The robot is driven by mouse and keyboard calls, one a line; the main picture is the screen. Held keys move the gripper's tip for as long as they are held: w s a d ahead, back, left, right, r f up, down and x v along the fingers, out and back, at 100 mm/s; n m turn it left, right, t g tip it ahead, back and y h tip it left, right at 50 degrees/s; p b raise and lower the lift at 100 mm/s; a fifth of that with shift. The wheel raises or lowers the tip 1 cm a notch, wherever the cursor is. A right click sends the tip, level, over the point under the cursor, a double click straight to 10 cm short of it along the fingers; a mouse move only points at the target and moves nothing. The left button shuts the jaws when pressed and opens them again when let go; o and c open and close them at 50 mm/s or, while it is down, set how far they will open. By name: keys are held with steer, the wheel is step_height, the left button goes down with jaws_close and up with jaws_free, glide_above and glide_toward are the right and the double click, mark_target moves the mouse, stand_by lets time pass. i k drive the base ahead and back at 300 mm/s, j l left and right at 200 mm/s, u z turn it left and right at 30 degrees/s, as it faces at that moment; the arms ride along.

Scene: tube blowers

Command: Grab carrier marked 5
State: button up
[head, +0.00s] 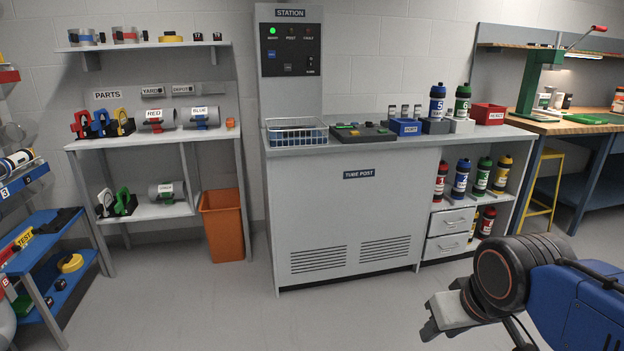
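The carrier marked 5 (437,106) is a blue and white cylinder with a black cap. My gripper (440,320) is at the lower right, low in front of the counter and well apart from the carrier. I see nothing held in it, but whether its fingers are open or shut is unclear from this angle.
The counter (350,150) also holds a wire basket (296,132), a blue box (405,127) and a red bin (488,114). Several more carriers (481,175) stand on the shelf below. A workbench with a green press (537,85) is at right. The floor (200,310) is clear.

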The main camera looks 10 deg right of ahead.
mark_target(437, 96)
steer(key=i, duration=1.65)
